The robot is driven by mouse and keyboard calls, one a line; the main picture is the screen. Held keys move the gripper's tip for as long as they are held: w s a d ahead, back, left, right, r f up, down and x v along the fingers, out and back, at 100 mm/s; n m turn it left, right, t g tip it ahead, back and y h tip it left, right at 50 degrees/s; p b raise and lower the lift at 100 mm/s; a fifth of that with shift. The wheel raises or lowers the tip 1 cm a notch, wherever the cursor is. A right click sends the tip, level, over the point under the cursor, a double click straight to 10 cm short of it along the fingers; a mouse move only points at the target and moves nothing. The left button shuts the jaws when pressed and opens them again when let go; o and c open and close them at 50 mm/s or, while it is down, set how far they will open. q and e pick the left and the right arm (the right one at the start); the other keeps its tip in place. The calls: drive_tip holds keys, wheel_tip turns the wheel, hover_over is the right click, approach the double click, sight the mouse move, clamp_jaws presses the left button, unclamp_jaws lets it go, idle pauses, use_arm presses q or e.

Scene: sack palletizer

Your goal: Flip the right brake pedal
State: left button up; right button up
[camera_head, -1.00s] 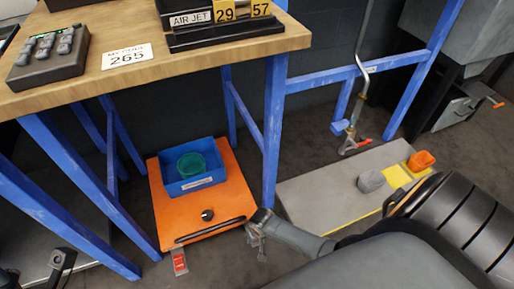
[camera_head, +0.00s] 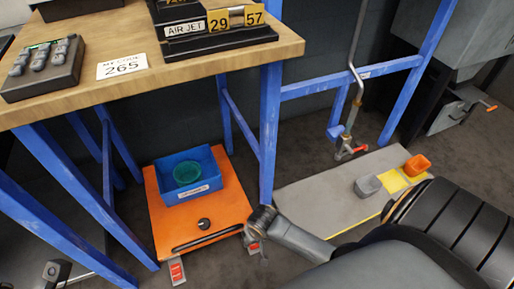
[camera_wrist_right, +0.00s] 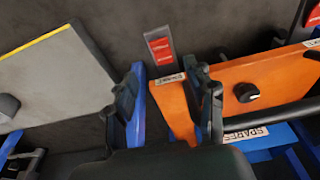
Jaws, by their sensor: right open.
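The orange cart (camera_head: 229,196) stands on the floor under the bench, with a black knob and a dark bar at its front. A red-labelled pedal, the right brake pedal (camera_head: 255,247), shows at its front right corner, partly hidden by my right gripper (camera_head: 259,236). In the right wrist view this pedal (camera_wrist_right: 160,45) lies beyond and between the fingertips of my open right gripper (camera_wrist_right: 168,80); no contact shows. The left pedal (camera_head: 176,270) is at the front left corner. A dark part at the lower left may be my left gripper (camera_head: 56,271); its fingers are unclear.
A blue bin (camera_head: 210,189) with a green bowl (camera_head: 187,172) sits on the cart. Blue bench legs (camera_head: 268,135) rise beside it. A grey platform (camera_head: 315,195) with grey and orange cups lies to the right. Dark floor is open in front.

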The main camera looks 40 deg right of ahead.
drive_tip(key=shift+s+r, duration=0.15)
drive_tip(key=shift+r, duration=0.55)
drive_tip(key=shift+s+r, duration=0.1)
drive_tip(key=shift+r, duration=0.55)
drive_tip(key=shift+a, duration=0.1)
